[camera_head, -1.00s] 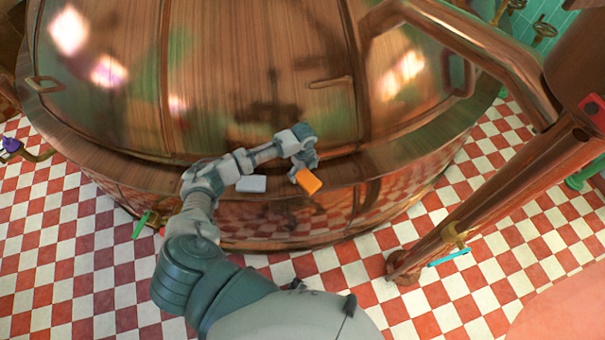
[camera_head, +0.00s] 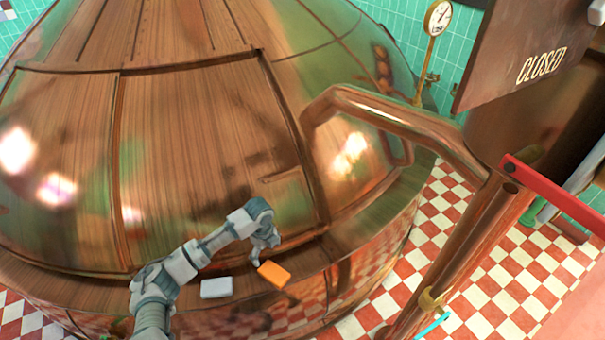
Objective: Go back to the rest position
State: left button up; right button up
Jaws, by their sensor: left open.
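My left arm comes in from the lower left and reaches over the rim of the big copper kettle (camera_head: 215,140). My left gripper (camera_head: 260,258) is open and points down just beside an orange block (camera_head: 274,273). Whether its fingertips touch the block I cannot tell. The orange block lies on the kettle's rim ledge, and nothing shows held in the gripper. A white block (camera_head: 217,288) lies on the same ledge, left of the orange one. My right gripper is not in view.
A thick copper pipe (camera_head: 470,240) runs from the kettle down to the floor at right. A red bar (camera_head: 555,192), a dark "CLOSED" sign (camera_head: 530,60) and a pressure gauge (camera_head: 438,17) are at upper right. Red and white checkered floor (camera_head: 505,275) shows between.

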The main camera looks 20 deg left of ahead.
pick_arm(q)
jog(key=s+d+f+n+t+h, duration=0.1)
jog(key=s+d+f+n, duration=0.35)
jog(key=s+d, duration=0.25)
jog(key=s+d+f+n+t+h, duration=0.1)
jog(key=s+d+f+n, duration=0.2)
jog(key=s+d+f, duration=0.3)
jog(key=s+a+r+n+t+y, duration=0.15)
jog(key=s+a+n, duration=0.25)
jog(key=s+n, duration=0.95)
jog(key=s+f+m+g, duration=0.1)
jog(key=s+f, duration=0.1)
jog(key=f, duration=1.1)
jog(key=s+f+m+g, duration=0.1)
jog(key=s+f, duration=0.1)
jog(key=f, duration=1.2)
jog(key=s+a+f, duration=0.2)
jog(key=s+f, duration=1.2)
jog(key=s, duration=0.3)
jog(key=shift+a+g, duration=0.3)
jog(key=shift+g, duration=0.05)
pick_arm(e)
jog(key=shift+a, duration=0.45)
